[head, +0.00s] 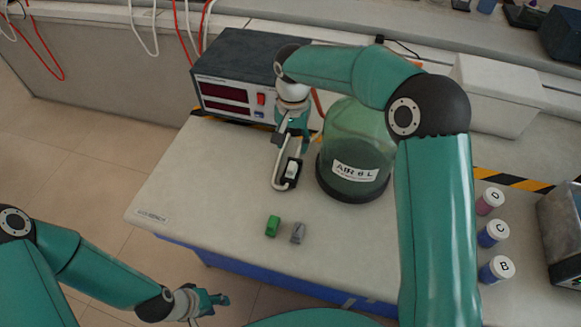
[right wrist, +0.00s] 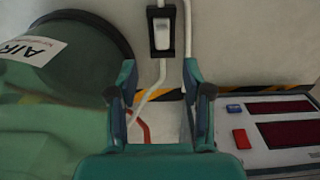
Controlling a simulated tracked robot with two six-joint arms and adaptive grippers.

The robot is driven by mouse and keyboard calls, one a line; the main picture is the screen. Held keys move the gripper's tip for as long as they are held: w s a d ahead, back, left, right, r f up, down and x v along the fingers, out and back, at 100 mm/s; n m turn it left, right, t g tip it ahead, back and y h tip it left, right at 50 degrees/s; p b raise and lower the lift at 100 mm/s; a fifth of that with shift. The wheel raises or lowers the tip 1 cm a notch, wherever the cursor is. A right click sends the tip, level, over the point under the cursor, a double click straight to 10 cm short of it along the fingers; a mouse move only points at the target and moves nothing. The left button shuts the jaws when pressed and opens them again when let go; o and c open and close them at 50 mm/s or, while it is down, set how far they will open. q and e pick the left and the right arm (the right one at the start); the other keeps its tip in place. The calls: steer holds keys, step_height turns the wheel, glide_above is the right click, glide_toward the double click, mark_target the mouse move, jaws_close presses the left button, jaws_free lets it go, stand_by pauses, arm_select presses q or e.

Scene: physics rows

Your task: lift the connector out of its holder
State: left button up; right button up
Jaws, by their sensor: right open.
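The white connector (head: 292,169) sits in a small black holder (head: 298,178) on the bench, with a pale cable (head: 278,175) looping beside it. In the right wrist view the connector (right wrist: 162,34) lies in its dark holder (right wrist: 152,48) at the top, beyond my fingertips. My right gripper (right wrist: 159,78) is open and empty, its fingers apart and short of the connector in that view. In the head view my right gripper (head: 291,141) hangs just behind the holder. My left gripper (head: 217,301) is low at the front left, away from the bench objects; its finger gap is unclear.
A green glass jar labelled AIR (head: 357,150) stands close right of the holder. A power supply box (head: 228,92) stands behind. A green block (head: 273,226) and a grey block (head: 298,233) lie in front. Lidded vials (head: 493,233) stand at right. The bench's left front is clear.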

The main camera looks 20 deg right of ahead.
glide_above(291, 165)
steer(key=f, duration=0.4)
steer(key=shift+s+d+f, duration=0.1)
steer(key=shift+s+f, duration=0.2)
steer(key=shift+s, duration=0.05)
steer(key=shift+w+f+p, duration=0.1)
steer(key=shift+f+p, duration=0.4)
steer(key=shift+p, duration=0.05)
steer(key=f, duration=0.1)
steer(key=f+p, duration=0.1)
steer(key=f, duration=0.1)
steer(key=shift+w+f, duration=0.2)
steer(key=shift+f, duration=0.45)
steer(key=shift+c, duration=0.2)
jaws_close()
